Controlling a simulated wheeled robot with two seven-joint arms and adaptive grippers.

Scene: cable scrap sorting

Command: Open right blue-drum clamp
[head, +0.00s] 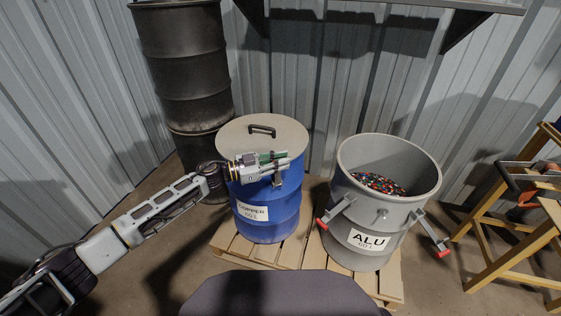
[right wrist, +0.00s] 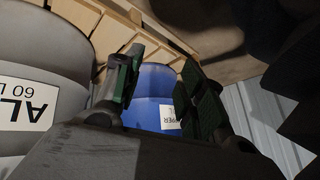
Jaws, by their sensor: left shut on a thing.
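The blue drum (head: 268,219) with its "COPPER" label stands on the pallet, its flat lid (head: 240,133) on top with a black handle. The right blue-drum clamp (head: 278,180) is on the drum's front right, just below the rim, partly hidden by my left gripper. My left gripper (head: 284,161) reaches across the drum's front from the left and is shut on the clamp's lever; the grip itself is mostly hidden. In the right wrist view my right gripper (right wrist: 158,88) is open and empty, and the blue drum (right wrist: 147,113) shows beyond its fingers. It is outside the head view.
A grey "ALU" drum (head: 347,225), open and filled with coloured bits, stands right of the blue drum, its red-tipped clamp levers swung out. Both are on a wooden pallet (head: 291,252). Dark drums (head: 186,85) are stacked behind left; a wooden stand (head: 500,235) is at right.

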